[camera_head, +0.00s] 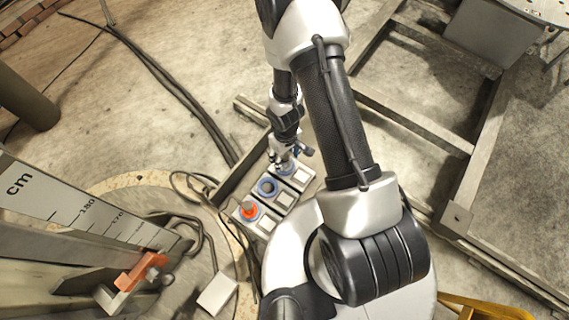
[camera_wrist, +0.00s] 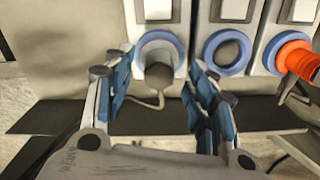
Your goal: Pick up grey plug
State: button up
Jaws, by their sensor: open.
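The grey plug (camera_wrist: 159,78) sits in the left blue-ringed socket (camera_wrist: 142,47) in the wrist view, with a thin cable hanging below it. My gripper (camera_wrist: 160,68) is open, with one blue-padded finger on each side of the plug and a visible gap on both sides. I cannot tell how far the fingertips are from the panel in depth. In the head view my gripper (camera_head: 286,164) is at the far end of the socket row, and it hides the grey plug there.
The middle blue-ringed socket (camera_wrist: 227,52) is empty. An orange plug (camera_wrist: 298,62) sits in the right socket, close to my right finger's side; it also shows in the head view (camera_head: 249,211). Dark cables (camera_head: 200,183) lie beside the panel. A metal frame (camera_head: 410,118) stands right of my arm.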

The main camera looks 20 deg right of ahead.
aim_at(284, 157)
notch_tip(284, 157, down, 4)
jog(key=b, duration=0.2)
jog(key=shift+w+b, duration=0.15)
jog(key=shift+b, duration=0.2)
jog(key=shift+r, duration=0.1)
jog(key=shift+c, duration=0.3)
grip_shut()
jog(key=shift+r, duration=0.15)
notch_tip(284, 157, up, 25)
jog(key=p, duration=2.5)
